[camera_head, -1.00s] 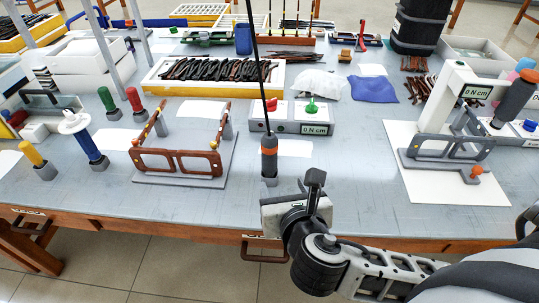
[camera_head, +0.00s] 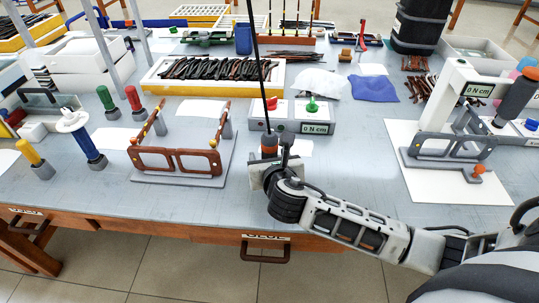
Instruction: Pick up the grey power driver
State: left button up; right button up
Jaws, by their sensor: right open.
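The grey power driver (camera_head: 269,141) with an orange band stands upright near the table's front edge, under a long black cord. My right gripper (camera_head: 268,170) is at its lower body and hides most of it below the orange band. The gripper is open. I cannot tell whether its fingers are around the driver or just in front of it. My left gripper is not in view.
A brown eyeglass frame (camera_head: 178,160) stands on a grey fixture to the left. A box with red and green knobs (camera_head: 305,114) is close behind the driver. A grey frame fixture (camera_head: 445,146) and another dark driver (camera_head: 516,95) are at right.

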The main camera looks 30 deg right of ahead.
aim_at(265, 132)
jog(key=shift+x, duration=0.8)
jog(key=c, duration=1.2)
grip_shut()
jog(key=shift+r, duration=0.15)
jog(key=shift+r, duration=0.25)
notch_tip(265, 132, up, 2)
jog(key=shift+r+p, duration=0.1)
jog(key=shift+p, duration=0.2)
jog(key=s+r, duration=0.1)
jog(key=r, duration=0.1)
jog(key=s+a+r+p, duration=0.1)
jog(key=s+r, duration=0.1)
jog(key=s+a+r, duration=0.1)
jog(key=r, duration=0.1)
jog(key=shift+s+a+r+p, duration=0.15)
jog(key=shift+s+r+p, duration=0.15)
jog(key=shift+s+r, duration=0.1)
jog(key=a+v, duration=0.1)
jog(key=v, duration=0.8)
jog(key=shift+f, duration=0.1)
